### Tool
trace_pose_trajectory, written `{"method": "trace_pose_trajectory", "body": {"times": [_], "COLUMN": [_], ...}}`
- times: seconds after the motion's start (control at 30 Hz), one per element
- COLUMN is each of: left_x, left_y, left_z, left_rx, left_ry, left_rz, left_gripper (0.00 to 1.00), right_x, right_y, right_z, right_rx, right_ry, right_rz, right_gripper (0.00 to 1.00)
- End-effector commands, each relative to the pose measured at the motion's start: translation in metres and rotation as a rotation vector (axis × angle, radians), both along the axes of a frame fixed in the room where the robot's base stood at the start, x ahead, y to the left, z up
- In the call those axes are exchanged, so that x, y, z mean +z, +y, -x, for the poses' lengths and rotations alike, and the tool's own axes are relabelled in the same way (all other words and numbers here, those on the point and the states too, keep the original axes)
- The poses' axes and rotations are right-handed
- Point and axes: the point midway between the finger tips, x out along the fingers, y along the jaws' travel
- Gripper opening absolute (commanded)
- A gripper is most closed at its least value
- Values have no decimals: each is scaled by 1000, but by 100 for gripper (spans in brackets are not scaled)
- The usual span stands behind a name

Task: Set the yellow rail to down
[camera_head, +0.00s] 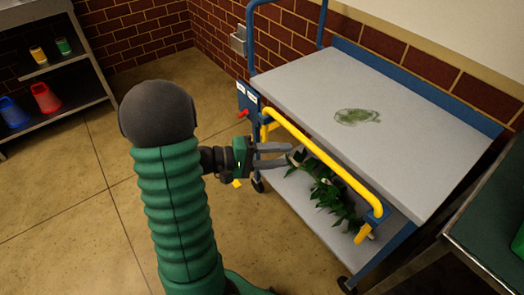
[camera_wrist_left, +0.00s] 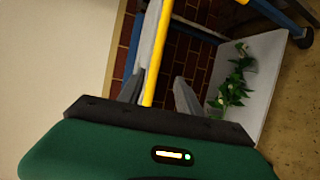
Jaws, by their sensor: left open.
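The yellow rail (camera_head: 325,160) runs along the near side of a blue-framed cart, close to the level of the grey top shelf (camera_head: 350,85). Its ends meet the blue frame at both corners. My left gripper (camera_head: 289,155) is open and empty, with its fingers pointing at the cart just short of the rail's far half. In the left wrist view the rail (camera_wrist_left: 164,60) passes through the gap between the two fingers (camera_wrist_left: 160,92). I cannot tell whether it lies between them or beyond them. My right gripper is out of view.
Leafy green stems (camera_head: 328,188) lie on the cart's lower shelf (camera_head: 293,187), below the rail. A red knob (camera_head: 243,114) is at the cart's far left post. A dark green table (camera_head: 490,230) stands at right, a shelf with cups (camera_head: 60,85) at left. Open floor lies left.

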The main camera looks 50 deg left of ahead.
Motion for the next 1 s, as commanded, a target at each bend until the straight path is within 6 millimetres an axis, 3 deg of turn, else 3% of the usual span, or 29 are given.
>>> {"method": "trace_pose_trajectory", "body": {"times": [0.1,0.3,0.77,0.87,0.97,1.0], "left_x": [7,9,9,2,-20,-34], "left_y": [15,25,26,9,-41,-68], "left_z": [26,48,49,47,47,53], "left_rx": [5,0,-2,-57,-220,-314], "left_ry": [2,2,3,48,207,304], "left_rz": [0,0,0,4,-7,-33], "left_gripper": [41,41,41,41,41,41], "right_x": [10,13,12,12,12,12], "right_y": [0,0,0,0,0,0], "right_z": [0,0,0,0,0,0], "right_rx": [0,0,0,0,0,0], "right_ry": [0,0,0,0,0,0], "right_rz": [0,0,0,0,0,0], "right_gripper": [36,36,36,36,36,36]}}
